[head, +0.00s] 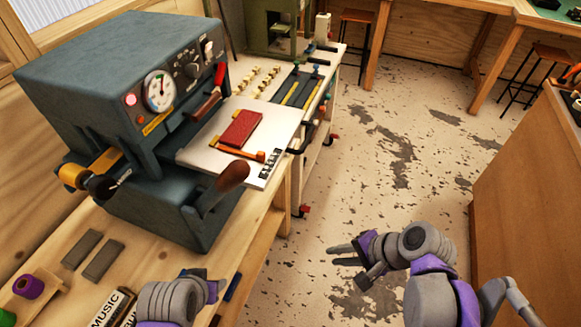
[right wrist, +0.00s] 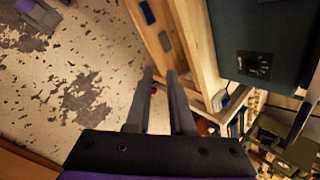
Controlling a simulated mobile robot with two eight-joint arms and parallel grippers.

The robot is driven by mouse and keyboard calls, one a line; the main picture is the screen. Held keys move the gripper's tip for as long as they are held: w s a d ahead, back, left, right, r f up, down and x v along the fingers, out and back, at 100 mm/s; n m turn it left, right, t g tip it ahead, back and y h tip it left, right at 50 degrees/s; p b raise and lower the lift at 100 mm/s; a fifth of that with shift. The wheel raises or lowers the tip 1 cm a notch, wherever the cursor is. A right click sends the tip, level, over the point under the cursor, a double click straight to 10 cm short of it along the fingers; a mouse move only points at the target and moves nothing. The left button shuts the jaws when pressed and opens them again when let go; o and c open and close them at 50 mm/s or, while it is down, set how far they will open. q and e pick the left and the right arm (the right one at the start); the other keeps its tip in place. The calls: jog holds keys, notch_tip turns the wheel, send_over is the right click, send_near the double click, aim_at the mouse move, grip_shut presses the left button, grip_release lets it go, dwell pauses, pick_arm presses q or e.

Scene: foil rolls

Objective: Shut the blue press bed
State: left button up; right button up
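The blue press (head: 130,85) is a dark blue-grey machine with a dial, standing on the wooden bench at left. Its bed (head: 275,128) is a pale flat plate sticking out of the press's front toward the right. A red block-like piece (head: 240,129) lies on the bed, with an orange bar (head: 240,153) beside it. A brown-knobbed lever (head: 232,177) rises at the near side. My right gripper (head: 348,262) is open and empty over the floor, apart from the bed; its two fingers also show in the right wrist view (right wrist: 160,75). My left arm is low at the bottom, its fingers unclear.
The wooden bench (head: 70,225) holds two grey bars (head: 103,260) and a purple roll (head: 28,286). A white cart (head: 312,160) with small tools stands beyond the bed. A wooden cabinet (head: 530,190) is at right. The floor (head: 330,205) between is open.

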aim_at(207, 142)
jog(key=w+r+m+y, duration=0.1)
jog(key=w+m, duration=0.1)
jog(key=w+a+r+m+y, duration=0.1)
jog(key=m+y, duration=0.1)
jog(key=w+r+m+y+b, duration=0.1)
jog(key=w+r+m, duration=0.1)
jog(key=shift+w+a+r+t+y, duration=0.1)
jog(key=shift+w+a+t+y, duration=0.1)
jog(key=shift+w+t+y, duration=0.15)
grip_shut()
jog(key=w+d+r+m+t+y, duration=0.2)
jog(key=w+d+r+m+y, duration=0.25)
jog(key=r+m+y, duration=0.2)
jog(key=shift+n+h, duration=0.3)
jog(key=shift+n, duration=0.05)
jog(key=x, duration=1)
jog(key=r+x, duration=0.1)
jog(key=x, duration=0.3)
jog(key=shift+w+a, duration=0.3)
jog(key=b+x, duration=0.1)
jog(key=x, duration=2.1)
jog(key=shift+r, duration=0.2)
